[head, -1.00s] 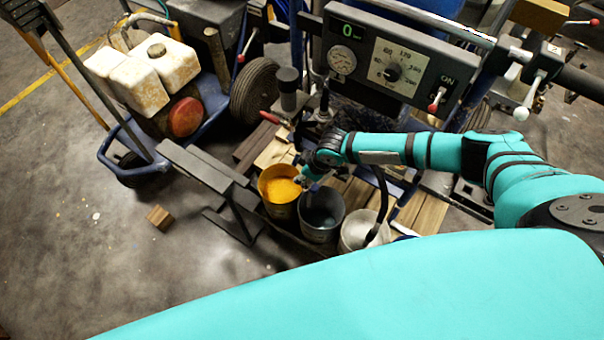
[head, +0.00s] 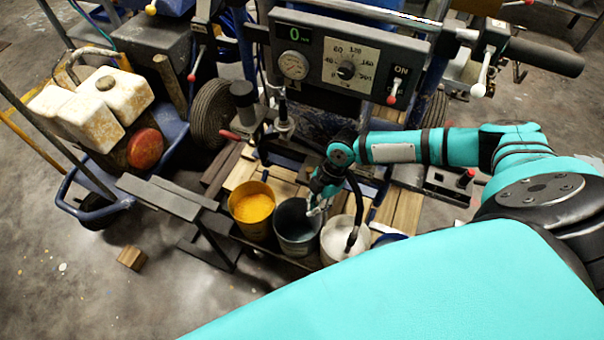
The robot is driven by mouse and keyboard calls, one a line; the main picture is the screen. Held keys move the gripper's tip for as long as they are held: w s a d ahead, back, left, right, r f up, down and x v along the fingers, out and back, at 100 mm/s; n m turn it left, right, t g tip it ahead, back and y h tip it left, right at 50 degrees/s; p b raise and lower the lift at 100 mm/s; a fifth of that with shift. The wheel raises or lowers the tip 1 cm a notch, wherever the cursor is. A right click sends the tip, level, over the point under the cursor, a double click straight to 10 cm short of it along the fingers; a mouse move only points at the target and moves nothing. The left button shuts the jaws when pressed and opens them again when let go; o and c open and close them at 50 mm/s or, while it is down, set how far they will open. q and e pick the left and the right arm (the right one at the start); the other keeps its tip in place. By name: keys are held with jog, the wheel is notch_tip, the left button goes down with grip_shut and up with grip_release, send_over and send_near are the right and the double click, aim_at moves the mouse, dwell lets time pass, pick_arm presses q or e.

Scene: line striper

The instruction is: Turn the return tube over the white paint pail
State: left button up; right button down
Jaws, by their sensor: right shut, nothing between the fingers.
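The white paint pail (head: 338,248) is the rightmost of three pails in a row, partly hidden by my teal body at its lower edge. A black curved return tube (head: 359,208) comes down from the machine, and its lower end is over the white pail's opening. My right gripper (head: 315,208) is shut and empty. It points down over the right side of the dark grey pail (head: 290,238), just left of the tube. I cannot tell whether it touches the tube. My left gripper is out of view.
A yellow paint pail (head: 252,212) stands left of the grey one. The control panel (head: 345,62) with gauge and dial is behind my right arm. A dark metal stand (head: 165,192) is at left. A wooden block (head: 131,258) lies on open floor.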

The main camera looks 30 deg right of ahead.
jog(key=shift+s+d+n+g+b, duration=0.2)
jog(key=shift+s+d+n+b, duration=0.1)
jog(key=shift+d+n, duration=0.35)
jog(key=shift+s+d+n+g+b, duration=0.2)
jog(key=shift+d+n+b, duration=0.1)
jog(key=shift+d+n, duration=0.35)
jog(key=shift+d, duration=0.1)
